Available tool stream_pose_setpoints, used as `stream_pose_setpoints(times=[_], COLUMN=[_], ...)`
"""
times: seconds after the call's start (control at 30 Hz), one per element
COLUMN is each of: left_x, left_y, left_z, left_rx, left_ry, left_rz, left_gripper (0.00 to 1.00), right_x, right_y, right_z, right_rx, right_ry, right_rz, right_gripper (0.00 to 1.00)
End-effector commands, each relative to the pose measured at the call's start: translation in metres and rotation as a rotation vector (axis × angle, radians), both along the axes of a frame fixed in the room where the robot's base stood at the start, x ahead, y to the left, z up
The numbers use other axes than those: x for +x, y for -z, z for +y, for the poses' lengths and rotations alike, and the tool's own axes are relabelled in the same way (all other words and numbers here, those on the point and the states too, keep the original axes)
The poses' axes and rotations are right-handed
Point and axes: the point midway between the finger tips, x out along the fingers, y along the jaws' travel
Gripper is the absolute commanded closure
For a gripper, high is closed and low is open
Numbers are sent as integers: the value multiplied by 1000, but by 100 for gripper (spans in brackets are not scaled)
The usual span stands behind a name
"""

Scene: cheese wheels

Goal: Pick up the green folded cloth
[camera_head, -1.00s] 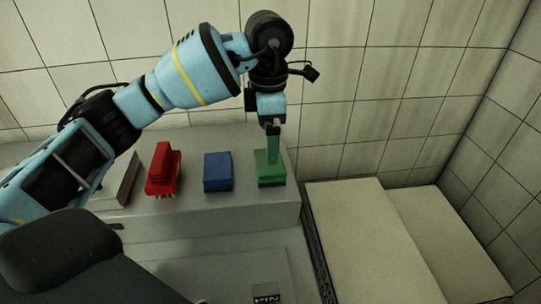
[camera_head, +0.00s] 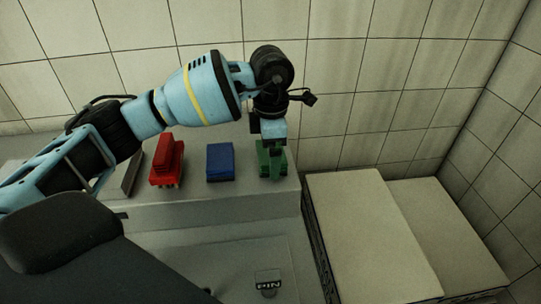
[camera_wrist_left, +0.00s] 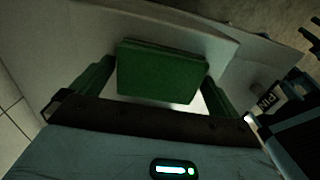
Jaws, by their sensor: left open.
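The green folded cloth (camera_head: 281,171) sits on the grey ledge near its right end, under my left gripper (camera_head: 270,151), which points down and hides much of it. In the left wrist view the green folded cloth (camera_wrist_left: 160,72) lies ahead of the left gripper (camera_wrist_left: 155,95). The two greenish fingers are apart, one on each side of the cloth. I cannot tell whether either finger touches it.
A blue folded cloth (camera_head: 220,162) lies just left of the green one, and a red stack (camera_head: 167,160) stands further left on the ledge (camera_head: 240,200). A tiled wall (camera_head: 350,90) rises close behind. Pale-topped blocks (camera_head: 370,225) stand at right.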

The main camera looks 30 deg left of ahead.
Motion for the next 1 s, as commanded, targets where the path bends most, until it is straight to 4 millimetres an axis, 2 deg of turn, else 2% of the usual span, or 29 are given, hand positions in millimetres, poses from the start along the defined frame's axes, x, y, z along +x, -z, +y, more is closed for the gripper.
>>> stream_pose_setpoints(times=[0.3, 0.53, 0.83, 1.0], left_x=[0, 0, 0, 1], left_y=[5, 5, 3, -8], left_z=[0, 0, 0, 0], left_rx=[0, 0, -1, -1], left_ry=[0, 0, 0, 0], left_rz=[0, 0, -1, -2], left_gripper=[1, 31, 32, 32], right_x=[-1, -3, -5, -6], right_y=[1, 3, 4, 5], right_z=[1, 1, 1, 1], right_rx=[2, 2, 1, 2], right_ry=[3, 3, 3, 3], right_rz=[4, 9, 12, 15], right_gripper=[64, 64, 64, 64])
